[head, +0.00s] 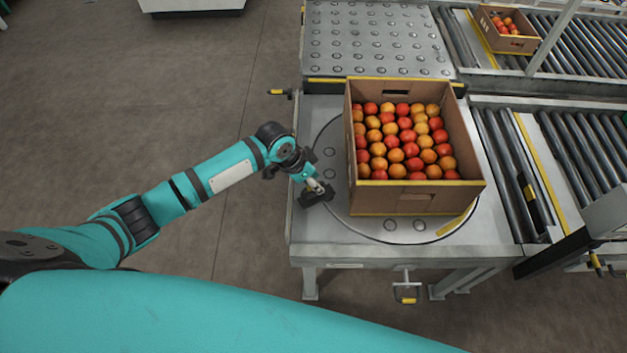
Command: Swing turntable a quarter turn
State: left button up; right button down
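The round grey turntable (378,226) is set in the top of a metal stand (440,252). A yellow mark (457,222) lies on it at the front right. An open cardboard box (418,200) full of red and orange tomatoes (403,146) sits on the turntable and hides most of it. My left gripper (317,197) is over the turntable's left edge, just left of the box's front left part. Its fingers are small and dark, and I cannot tell whether they are open or whether they touch the box. My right gripper is not in view.
A ball-transfer table (372,42) adjoins behind. Roller conveyors (505,150) run to the right, with another tomato box (508,42) at the back right. A yellow-tipped handle (406,295) hangs at the stand's front, and another (280,92) sticks out left. The floor on the left is clear.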

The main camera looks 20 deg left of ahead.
pick_arm(q)
grip_shut()
dwell(0.6)
